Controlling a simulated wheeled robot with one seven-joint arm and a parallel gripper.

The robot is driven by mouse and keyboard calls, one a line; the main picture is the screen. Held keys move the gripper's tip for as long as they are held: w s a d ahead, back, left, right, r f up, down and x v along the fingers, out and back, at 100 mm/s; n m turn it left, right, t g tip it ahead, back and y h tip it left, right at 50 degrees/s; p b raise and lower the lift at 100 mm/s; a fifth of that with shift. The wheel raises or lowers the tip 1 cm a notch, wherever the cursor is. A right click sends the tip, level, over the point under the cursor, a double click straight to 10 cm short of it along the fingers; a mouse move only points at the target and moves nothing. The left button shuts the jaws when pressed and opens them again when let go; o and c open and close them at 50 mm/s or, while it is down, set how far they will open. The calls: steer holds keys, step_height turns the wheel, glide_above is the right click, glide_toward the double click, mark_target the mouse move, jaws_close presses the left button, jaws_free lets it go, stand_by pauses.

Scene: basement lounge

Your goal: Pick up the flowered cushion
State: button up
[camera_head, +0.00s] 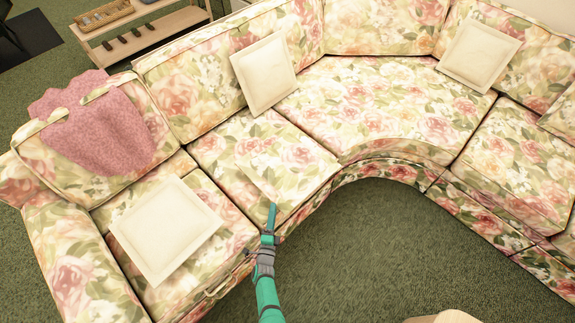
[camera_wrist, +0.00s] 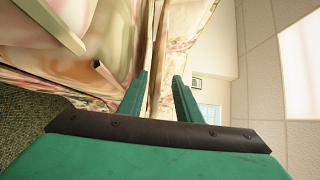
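A flowered cushion (camera_head: 292,168) seems to lie flat on the sofa seat in the head view, left of the curve. Its print matches the sofa, so its outline is hard to make out. My green gripper (camera_head: 271,212) is at the seat's front edge, by the cushion's near corner. In the wrist view my gripper (camera_wrist: 160,78) has its two fingers apart. A narrow flowered edge shows between and beyond them; I cannot tell whether it is cushion or sofa, or whether either finger touches it.
The curved flowered sofa (camera_head: 395,100) carries plain cream cushions (camera_head: 165,228), (camera_head: 265,74), (camera_head: 480,55). A pink cloth (camera_head: 100,130) drapes over its left back. Another flowered cushion (camera_head: 562,115) is cut off at the right edge. Open green carpet (camera_head: 390,240) lies in front. A wooden shelf (camera_head: 140,35) stands behind.

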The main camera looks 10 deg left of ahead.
steer(key=shift+w+f, duration=0.1)
steer(key=shift+w, duration=1.75)
jaws_close()
